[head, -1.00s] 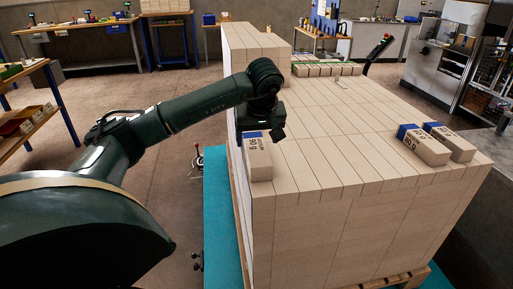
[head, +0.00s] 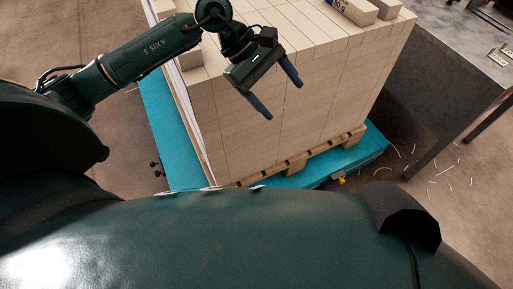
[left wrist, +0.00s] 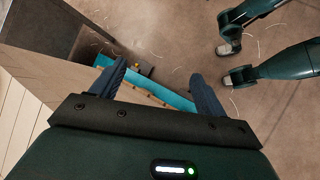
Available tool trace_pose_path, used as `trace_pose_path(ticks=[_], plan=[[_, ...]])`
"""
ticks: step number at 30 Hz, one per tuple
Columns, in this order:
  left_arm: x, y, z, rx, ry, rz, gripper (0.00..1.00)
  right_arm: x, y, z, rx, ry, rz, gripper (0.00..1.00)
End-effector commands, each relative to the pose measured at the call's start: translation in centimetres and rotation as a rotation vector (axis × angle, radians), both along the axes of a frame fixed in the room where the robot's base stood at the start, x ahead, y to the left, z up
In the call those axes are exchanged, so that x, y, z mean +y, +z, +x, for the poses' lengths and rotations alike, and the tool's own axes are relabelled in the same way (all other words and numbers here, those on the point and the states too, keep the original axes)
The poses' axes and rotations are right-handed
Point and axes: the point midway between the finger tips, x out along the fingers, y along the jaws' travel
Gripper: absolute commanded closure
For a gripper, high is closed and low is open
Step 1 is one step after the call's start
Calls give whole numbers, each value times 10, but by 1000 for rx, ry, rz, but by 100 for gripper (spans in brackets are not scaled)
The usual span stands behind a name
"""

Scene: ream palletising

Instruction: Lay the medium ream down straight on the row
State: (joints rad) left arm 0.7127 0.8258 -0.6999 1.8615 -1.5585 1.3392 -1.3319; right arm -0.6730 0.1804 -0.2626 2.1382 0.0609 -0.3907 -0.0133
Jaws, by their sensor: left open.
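My left gripper (head: 282,100) is open and empty, in front of the near face of the tall pale stack (head: 335,85) in the head view. In the left wrist view its two fingers (left wrist: 156,76) are spread with nothing between them. I cannot tell which ream is the medium one. My right gripper is not in view.
The stack stands on a wooden pallet (head: 297,163) on a teal platform (head: 166,125). A grey bench or cabinet (head: 440,85) stands to the right. Pale strips litter the floor (head: 440,185) there.

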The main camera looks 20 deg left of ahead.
Motion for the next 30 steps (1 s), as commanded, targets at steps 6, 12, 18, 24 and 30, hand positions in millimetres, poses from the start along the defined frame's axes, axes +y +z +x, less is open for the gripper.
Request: trace_pose_path(ticks=[6,12,18,24,30], plan=[[-104,26,-52,600,297,-716,26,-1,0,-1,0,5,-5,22],[-107,45,-44,1325,680,-1257,26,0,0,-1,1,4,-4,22],[-62,-14,-33,2150,1124,-1696,26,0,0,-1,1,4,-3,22],[-25,-117,-76,-1833,-974,1262,26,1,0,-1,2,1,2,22],[-19,-171,-127,-1500,-804,963,26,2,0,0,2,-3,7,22]])
